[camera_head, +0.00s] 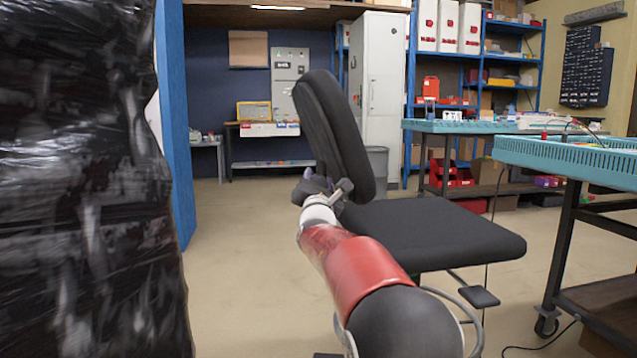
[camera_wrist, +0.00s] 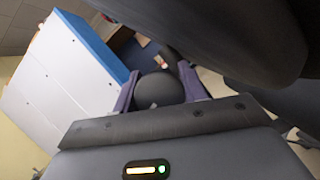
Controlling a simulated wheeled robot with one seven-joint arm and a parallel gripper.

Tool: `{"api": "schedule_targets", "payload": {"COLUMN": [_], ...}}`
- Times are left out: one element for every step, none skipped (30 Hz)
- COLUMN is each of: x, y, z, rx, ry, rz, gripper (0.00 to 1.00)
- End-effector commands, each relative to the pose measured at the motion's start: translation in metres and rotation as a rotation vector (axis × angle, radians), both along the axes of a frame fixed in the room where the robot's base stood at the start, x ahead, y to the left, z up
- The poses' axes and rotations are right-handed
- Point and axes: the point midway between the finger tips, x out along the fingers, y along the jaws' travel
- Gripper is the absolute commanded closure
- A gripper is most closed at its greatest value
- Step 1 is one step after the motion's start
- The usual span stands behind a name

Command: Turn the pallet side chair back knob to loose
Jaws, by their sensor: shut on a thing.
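The black office chair (camera_head: 430,228) stands ahead with its seat to the right and its tilted back (camera_head: 335,130) rising above my gripper (camera_head: 312,184). In the wrist view the dark round chair back knob (camera_wrist: 158,92) sits between the two purple fingers of my gripper (camera_wrist: 158,72). The fingers are shut on its sides. In the head view the knob is mostly hidden by my gripper and wrist, at the lower rear of the chair back. The chair back also fills the upper right of the wrist view (camera_wrist: 225,35). I cannot tell how far the knob is turned.
A pallet load wrapped in black film (camera_head: 85,180) stands close on the left, beside a blue panel (camera_head: 173,120). A teal-topped workbench (camera_head: 570,155) is at the right. A grey bin (camera_head: 376,165) and cabinets stand behind. Open floor (camera_head: 240,285) lies between pallet and chair.

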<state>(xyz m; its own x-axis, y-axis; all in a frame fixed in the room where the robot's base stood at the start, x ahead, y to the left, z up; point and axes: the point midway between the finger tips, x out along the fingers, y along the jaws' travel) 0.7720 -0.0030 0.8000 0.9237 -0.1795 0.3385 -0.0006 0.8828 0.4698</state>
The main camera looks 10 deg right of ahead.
Motion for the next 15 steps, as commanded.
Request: {"api": "schedule_targets", "payload": {"x": [0.0005, 0.0005, 0.0005, 0.0004, 0.0004, 0.0005, 0.0005, 0.0005, 0.0005, 0.0004, 0.0005, 0.0004, 0.0004, 0.0005, 0.0005], "y": [0.0007, 0.001, 0.0011, 0.0012, 0.0014, 0.0016, 0.0016, 0.0018, 0.002, 0.002, 0.002, 0.002, 0.002, 0.002, 0.002], "z": [-0.0018, -0.0018, -0.0017, -0.0017, -0.0016, -0.0016, -0.0016, -0.0016, -0.0015, -0.0016, -0.0015, -0.0016, -0.0016, -0.0015, -0.0017], "rx": [-0.024, -0.039, -0.054, -0.065, -0.074, -0.086, -0.092, -0.099, -0.106, -0.111, -0.115, -0.118, -0.12, -0.121, -0.122], "ry": [0.005, 0.005, 0.004, 0.004, 0.004, 0.003, 0.004, 0.003, 0.003, 0.003, 0.003, 0.004, 0.003, 0.004, 0.003], "rz": [0.001, 0.002, 0.001, 0.001, 0.001, 0.002, 0.002, 0.002, 0.002, 0.002, 0.002, 0.002, 0.002, 0.001, 0.002], "gripper": [0.81, 0.81, 0.81, 0.81, 0.81, 0.81, 0.81, 0.81, 0.81, 0.81, 0.81, 0.81, 0.81, 0.81, 0.81]}}
